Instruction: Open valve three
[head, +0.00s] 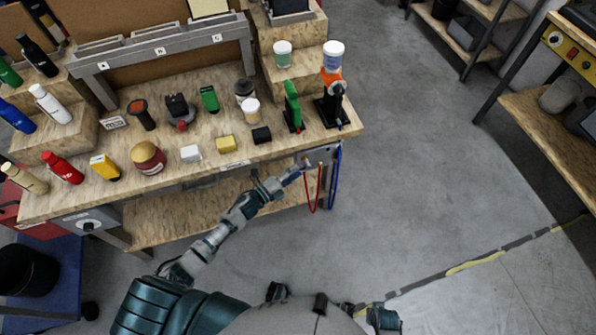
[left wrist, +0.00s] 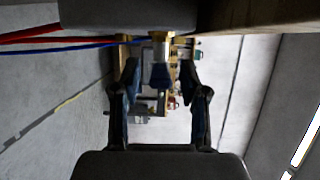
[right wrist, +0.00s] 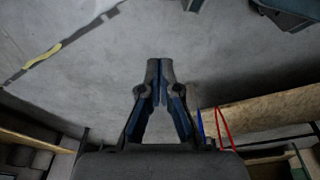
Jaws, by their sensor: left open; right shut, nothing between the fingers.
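A grey valve panel (head: 322,155) with small brass fittings is on the bench's front face near its right corner. A red hose (head: 313,190) and a blue hose (head: 334,180) hang from it. My left gripper (head: 298,168) is at the panel's left part. In the left wrist view it (left wrist: 160,82) is open, with a valve with a brass stem and dark blue handle (left wrist: 161,76) showing between its fingers; contact cannot be told. Valve numbers are not readable. My right gripper (right wrist: 160,66) is shut and empty, away from the panel, with open floor beyond it.
The wooden workbench (head: 217,170) carries bottles, small boxes and tools, with a green tool (head: 292,105) and an orange-black one (head: 331,95) near the right corner. A dial box (head: 90,225) is on its left front. Floor to the right is clear; shelves stand farther right.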

